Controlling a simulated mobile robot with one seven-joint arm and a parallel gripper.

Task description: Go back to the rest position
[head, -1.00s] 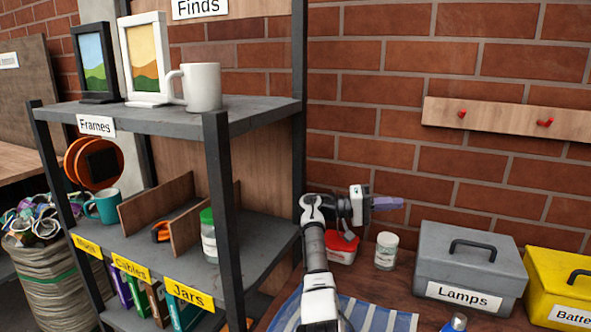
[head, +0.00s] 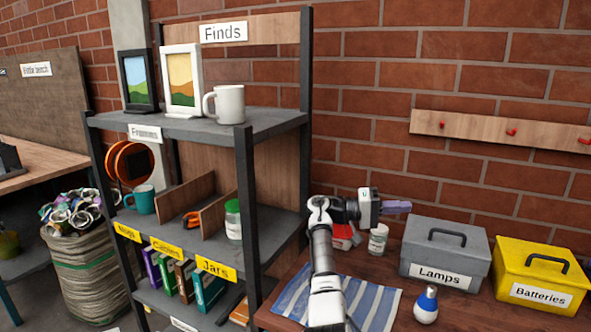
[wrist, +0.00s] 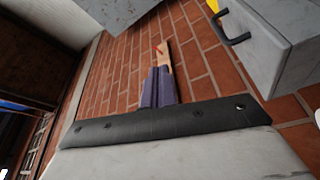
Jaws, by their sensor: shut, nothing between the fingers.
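My gripper (head: 397,207) is held over the wooden table in front of the brick wall, its purple fingers pointing right. In the wrist view its fingers (wrist: 158,86) are together, with nothing between them. In the head view the gripper is just left of and above the grey Lamps box (head: 446,255). My arm rises from the bottom of the picture and bends right at the elbow. It partly hides a red-and-white container (head: 343,236) behind it.
A jar (head: 378,241), a striped cloth (head: 365,313), a blue-and-white bulb (head: 426,305) and a yellow Batteries box (head: 541,279) are on the table (head: 478,313). The shelf rack (head: 247,200) stands left of my arm. A peg rail (head: 480,129) hangs on the wall.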

